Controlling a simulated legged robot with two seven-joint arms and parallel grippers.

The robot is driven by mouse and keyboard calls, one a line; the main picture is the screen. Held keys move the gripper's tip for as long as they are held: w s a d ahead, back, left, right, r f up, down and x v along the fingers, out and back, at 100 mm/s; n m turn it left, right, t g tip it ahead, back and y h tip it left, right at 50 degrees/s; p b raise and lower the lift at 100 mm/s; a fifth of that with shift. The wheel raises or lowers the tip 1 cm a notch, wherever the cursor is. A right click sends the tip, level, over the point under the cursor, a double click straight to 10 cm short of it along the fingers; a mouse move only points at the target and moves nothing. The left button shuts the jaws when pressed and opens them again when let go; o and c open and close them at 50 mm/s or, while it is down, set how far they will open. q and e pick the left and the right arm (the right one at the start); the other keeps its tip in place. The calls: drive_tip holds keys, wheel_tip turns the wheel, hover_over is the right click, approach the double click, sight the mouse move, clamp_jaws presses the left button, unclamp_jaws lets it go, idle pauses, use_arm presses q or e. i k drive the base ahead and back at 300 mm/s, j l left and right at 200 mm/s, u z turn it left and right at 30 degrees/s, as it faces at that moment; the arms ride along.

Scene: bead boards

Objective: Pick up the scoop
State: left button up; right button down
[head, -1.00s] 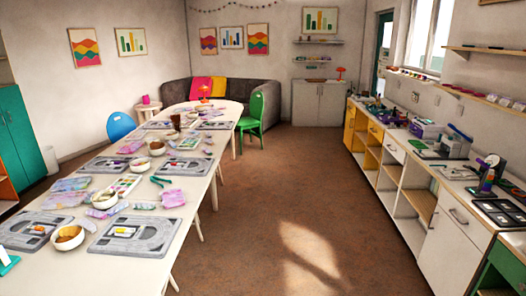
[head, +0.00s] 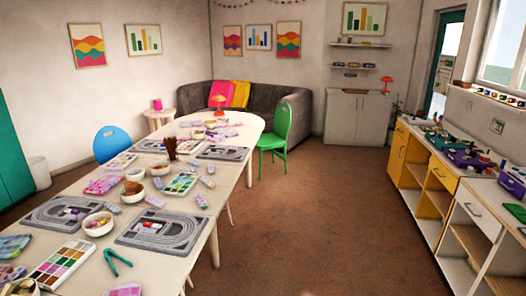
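I cannot make out a scoop for certain in the head view. The long white table (head: 205,262) runs from the lower left toward the back. On it lie grey bead boards, one (head: 138,241) near the table's right edge and one (head: 35,222) to its left. A white bowl (head: 92,232) with coloured contents stands between these boards. Green-handled pliers (head: 116,262) lie in front of the right board. Neither of my grippers is in view.
Bead trays (head: 62,262) and small packets crowd the table. A green chair (head: 272,142) and a blue chair (head: 110,142) stand beside it. A counter (head: 440,190) with several items lines the right wall. The brown floor (head: 320,220) between is clear.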

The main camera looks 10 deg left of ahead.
sight(73, 211)
drive_tip(key=i+u, duration=0.25)
drive_tip(key=i, duration=0.25)
drive_tip(key=i+l+u, duration=0.25)
drive_tip(key=i, duration=0.2)
drive_tip(key=i+l+u, duration=0.25)
drive_tip(key=i, duration=0.25)
drive_tip(key=i+l+u, duration=0.1)
drive_tip(key=i+u, duration=0.2)
drive_tip(key=u, duration=0.15)
drive_tip(key=i+l+u, duration=0.15)
drive_tip(key=u, duration=0.3)
drive_tip(key=i+l+u, duration=0.45)
drive_tip(key=k+u, duration=0.4)
drive_tip(key=i+j, duration=0.05)
drive_tip(key=i, duration=0.05)
